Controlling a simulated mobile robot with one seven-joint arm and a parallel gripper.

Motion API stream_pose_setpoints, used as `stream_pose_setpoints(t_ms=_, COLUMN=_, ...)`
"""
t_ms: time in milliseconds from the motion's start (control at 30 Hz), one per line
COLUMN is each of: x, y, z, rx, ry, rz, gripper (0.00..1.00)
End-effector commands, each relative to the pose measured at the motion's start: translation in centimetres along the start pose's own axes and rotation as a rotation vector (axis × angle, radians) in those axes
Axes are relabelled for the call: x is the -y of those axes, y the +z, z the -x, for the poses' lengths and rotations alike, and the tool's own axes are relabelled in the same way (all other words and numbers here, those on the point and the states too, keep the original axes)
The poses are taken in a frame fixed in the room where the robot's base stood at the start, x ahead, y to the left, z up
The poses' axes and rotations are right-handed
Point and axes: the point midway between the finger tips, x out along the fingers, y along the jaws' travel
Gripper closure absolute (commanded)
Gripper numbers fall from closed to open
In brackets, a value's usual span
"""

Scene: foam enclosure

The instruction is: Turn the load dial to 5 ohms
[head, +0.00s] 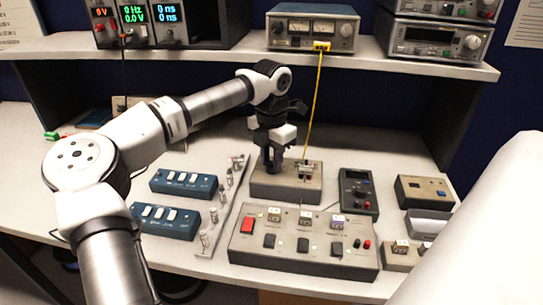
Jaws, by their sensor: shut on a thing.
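My gripper (275,166) points straight down at the left part of a grey-brown box (310,190) in the middle of the bench. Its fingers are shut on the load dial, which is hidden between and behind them. The dial's pointer and any ohm markings cannot be read from here. A small connector block (306,170) sits on the right part of the same box, with a yellow cable (314,95) rising from it to a meter unit (313,30) on the shelf.
A wide switch panel (304,262) with a red switch lies just in front of the box. Two blue switch boxes (183,182) and a metal strip with posts (222,205) lie to the left. A dark handheld meter (357,192) and small boxes (425,190) lie to the right. The shelf (200,56) overhangs behind.

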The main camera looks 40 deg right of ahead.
Motion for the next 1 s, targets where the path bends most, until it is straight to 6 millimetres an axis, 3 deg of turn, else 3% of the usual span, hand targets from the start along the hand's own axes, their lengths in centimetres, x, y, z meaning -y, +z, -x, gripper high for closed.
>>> stream_pose_setpoints(t_ms=700, x=-0.02, y=0.13, z=0.26, rx=0.006, ry=0.004, rz=-0.671, gripper=0.97)
stream_pose_setpoints(t_ms=1000, x=-0.02, y=0.14, z=0.23, rx=0.006, ry=0.005, rz=-0.877, gripper=0.97)
